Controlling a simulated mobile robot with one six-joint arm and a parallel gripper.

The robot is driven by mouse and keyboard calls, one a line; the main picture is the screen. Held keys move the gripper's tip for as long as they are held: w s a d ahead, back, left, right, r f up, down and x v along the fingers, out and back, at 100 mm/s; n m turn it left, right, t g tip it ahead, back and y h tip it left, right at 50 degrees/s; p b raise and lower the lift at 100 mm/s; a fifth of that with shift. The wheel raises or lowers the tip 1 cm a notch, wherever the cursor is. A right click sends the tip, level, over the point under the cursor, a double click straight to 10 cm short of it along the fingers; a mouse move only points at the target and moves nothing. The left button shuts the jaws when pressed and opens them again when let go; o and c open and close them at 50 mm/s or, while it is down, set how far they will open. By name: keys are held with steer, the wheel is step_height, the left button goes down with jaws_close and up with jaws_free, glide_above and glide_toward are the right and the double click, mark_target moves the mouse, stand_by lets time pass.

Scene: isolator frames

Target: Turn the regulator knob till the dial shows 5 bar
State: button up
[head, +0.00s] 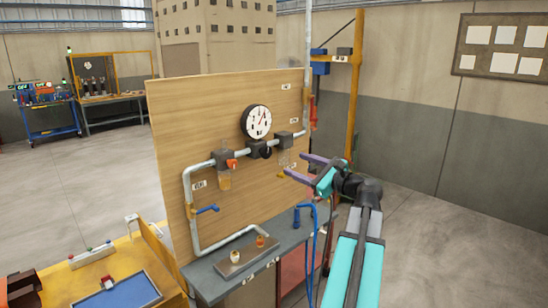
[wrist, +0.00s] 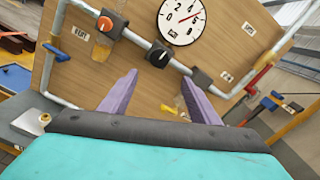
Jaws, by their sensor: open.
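The round white dial (head: 257,122) is mounted on the upper part of a wooden panel. In the wrist view the dial (wrist: 181,20) is tilted and cut by the top edge; its red needle points to the upper right, but I cannot read the exact value. The black regulator knob (head: 265,152) sits on the pipe just below the dial; it also shows in the wrist view (wrist: 159,56). My gripper (head: 293,165) has purple fingers, open and empty, to the right of the knob in the head view. In the wrist view my gripper (wrist: 158,77) has the knob beyond and between its fingertips, apart from them.
An orange knob (head: 232,163) and a blue-handled valve (head: 207,209) are on the pipe to the left. A grey bench (head: 215,277) below carries a small metal tray (head: 247,262). A yellow post (head: 355,85) stands behind. Floor at right is clear.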

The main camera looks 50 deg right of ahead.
mark_target(268, 154)
steer(key=shift+w+a+m+p, duration=0.1)
steer(key=shift+m+p, duration=1.25)
steer(key=shift+m, duration=1.05)
steer(key=shift+w, duration=0.2)
steer(key=w+p, duration=0.1)
steer(key=w, duration=0.3)
steer(key=w+p, duration=0.1)
steer(key=w, duration=0.3)
steer(key=w+d+p, duration=0.1)
steer(key=w, duration=0.3)
steer(key=shift+w+r+p, duration=0.1)
steer(key=shift+p, duration=0.3)
steer(key=shift+w, duration=0.65)
steer(key=c, duration=1)
steer(key=shift+c, duration=0.2)
